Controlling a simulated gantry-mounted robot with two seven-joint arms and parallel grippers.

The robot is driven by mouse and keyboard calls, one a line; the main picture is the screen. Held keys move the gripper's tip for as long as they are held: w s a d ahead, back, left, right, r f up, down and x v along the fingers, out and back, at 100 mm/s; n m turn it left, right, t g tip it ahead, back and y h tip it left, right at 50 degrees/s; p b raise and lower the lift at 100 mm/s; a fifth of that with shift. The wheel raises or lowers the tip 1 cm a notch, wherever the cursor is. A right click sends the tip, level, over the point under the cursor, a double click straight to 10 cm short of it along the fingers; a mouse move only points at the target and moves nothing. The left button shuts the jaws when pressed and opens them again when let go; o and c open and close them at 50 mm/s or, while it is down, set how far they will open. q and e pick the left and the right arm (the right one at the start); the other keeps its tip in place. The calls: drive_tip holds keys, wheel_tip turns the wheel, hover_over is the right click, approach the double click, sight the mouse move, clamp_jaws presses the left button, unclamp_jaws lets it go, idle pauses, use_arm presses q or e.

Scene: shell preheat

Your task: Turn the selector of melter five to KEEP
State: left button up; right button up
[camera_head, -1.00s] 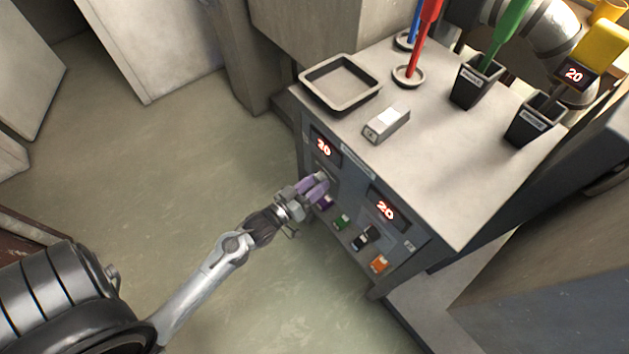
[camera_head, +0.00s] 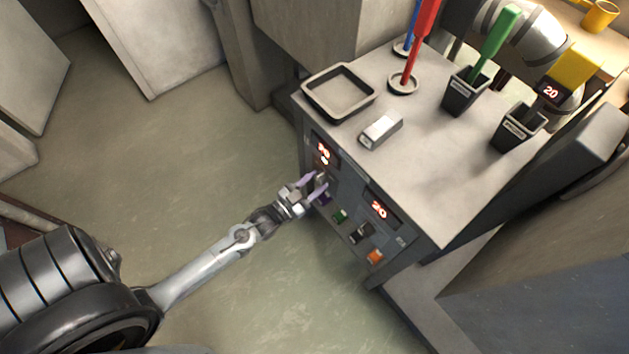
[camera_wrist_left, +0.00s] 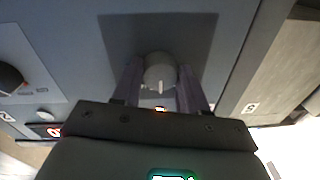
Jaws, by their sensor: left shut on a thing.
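The melter's front panel (camera_head: 350,196) faces my left arm. My left gripper (camera_head: 317,187) is at its left half, below the left red display (camera_head: 323,153). In the left wrist view a rounded grey selector knob (camera_wrist_left: 160,72) sits between the two purple-grey fingers of the left gripper (camera_wrist_left: 160,88), which are shut on it. A small light glows orange just below the knob in that view. A label that looks like a 5 on its side (camera_wrist_left: 250,107) is to the right. The knob's pointer and the KEEP mark cannot be read. My right gripper is not in view.
Green (camera_head: 340,215), black (camera_head: 361,232) and orange (camera_head: 375,256) controls line the lower panel. On top are a tray (camera_head: 338,92), a grey block (camera_head: 381,130) and coloured-handled tools in holders. The floor at left is clear.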

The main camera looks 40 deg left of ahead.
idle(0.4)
use_arm(q)
drive_tip(key=o, duration=1.1)
drive_tip(key=shift+c, duration=0.2)
drive_tip(key=shift+s+p, duration=0.3)
drive_tip(key=shift+s, duration=0.3)
drive_tip(key=s+a+p, duration=0.1)
drive_tip(key=s+p, duration=0.1)
drive_tip(key=s, duration=0.7)
drive_tip(key=shift+s+f+p, duration=0.3)
drive_tip(key=shift+p, duration=0.1)
